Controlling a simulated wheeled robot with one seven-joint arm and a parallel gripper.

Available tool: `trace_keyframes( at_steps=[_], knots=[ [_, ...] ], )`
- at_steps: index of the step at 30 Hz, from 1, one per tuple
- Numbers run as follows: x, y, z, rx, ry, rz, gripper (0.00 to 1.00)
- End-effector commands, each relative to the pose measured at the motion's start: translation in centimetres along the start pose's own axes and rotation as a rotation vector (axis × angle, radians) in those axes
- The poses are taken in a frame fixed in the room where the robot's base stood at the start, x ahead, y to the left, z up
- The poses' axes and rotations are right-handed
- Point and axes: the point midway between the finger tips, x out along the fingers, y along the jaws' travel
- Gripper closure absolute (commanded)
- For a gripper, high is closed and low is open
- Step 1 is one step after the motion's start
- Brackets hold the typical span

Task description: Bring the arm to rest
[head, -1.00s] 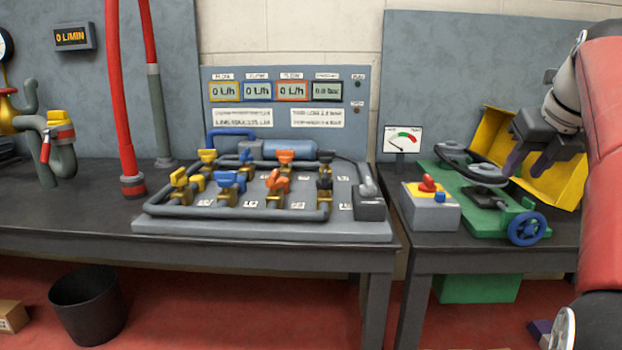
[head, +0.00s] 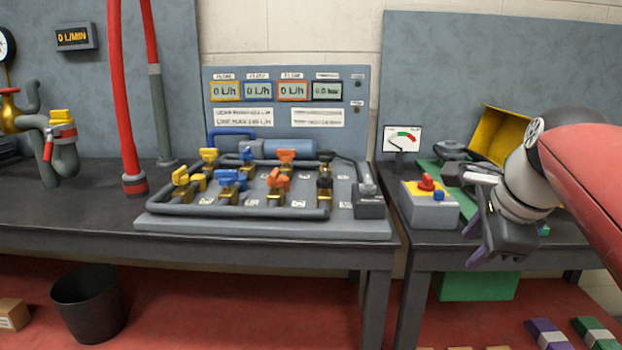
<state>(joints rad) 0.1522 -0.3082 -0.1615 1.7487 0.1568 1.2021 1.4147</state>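My gripper (head: 471,246) hangs on the right in the head view, in front of the right-hand bench's near edge. Its two purple-grey fingers look apart, with nothing visible between them. My arm comes in from the right edge, with a red link and a pale wrist. The gripper and wrist cover most of the green-based device (head: 428,170) on the right bench. A grey box with a red knob and a blue button (head: 431,211) stands just left of the gripper, with no visible contact.
A valve panel (head: 262,228) with several coloured handles stands on the middle bench. A needle gauge (head: 402,138) and a yellow open bin (head: 497,135) stand at the back right. A black bucket (head: 90,308) and small boxes are on the red floor. Red pipes rise at left.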

Motion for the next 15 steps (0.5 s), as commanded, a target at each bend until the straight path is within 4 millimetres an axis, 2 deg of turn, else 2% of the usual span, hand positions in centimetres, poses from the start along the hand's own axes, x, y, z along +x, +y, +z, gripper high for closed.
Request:
trace_keyframes(
  at_steps=[1, 3, 9, 12, 15],
  knots=[
    [0.6, 2.2, 1.1, -0.163, -0.005, 0.006, 0.64],
    [1.8, 5.2, 2.2, -0.412, -0.006, 0.014, 0.64],
    [5.3, 13.8, 4.4, -1.112, -0.004, 0.034, 0.64],
    [6.9, 17.3, 4.8, -1.397, -0.001, 0.044, 0.64],
    [8.0, 19.9, 4.9, -1.601, 0.001, 0.053, 0.64]
  ],
)
